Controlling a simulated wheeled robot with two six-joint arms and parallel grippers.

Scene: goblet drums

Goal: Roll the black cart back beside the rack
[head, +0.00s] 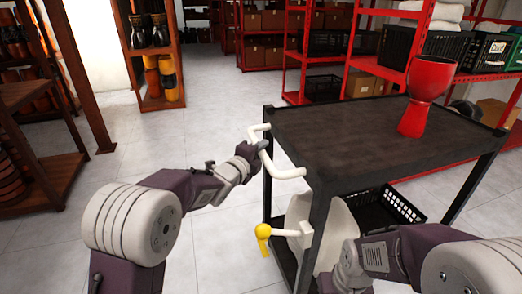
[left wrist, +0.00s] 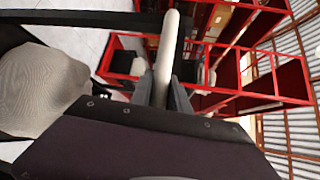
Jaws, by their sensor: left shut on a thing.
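The black cart (head: 350,128) stands at the right in the head view, upright on the floor, with a dark top and a lower shelf. A white handle (head: 285,171) sticks out from its left end. My left gripper (head: 258,147) is shut on this handle. In the left wrist view the handle bar (left wrist: 167,50) runs up between the two fingers (left wrist: 163,95). A red goblet drum (head: 427,90) stands on the cart top. My right arm reaches in at the lower right, in front of the cart; its fingertips are not in view.
A red rack (head: 345,62) with crates and boxes stands behind the cart. A wooden shelf (head: 158,60) with drums stands at the back left, another wooden shelf (head: 48,185) at the left edge. A black crate (head: 398,205) sits low in the cart. The tiled floor (head: 165,135) left of the cart is clear.

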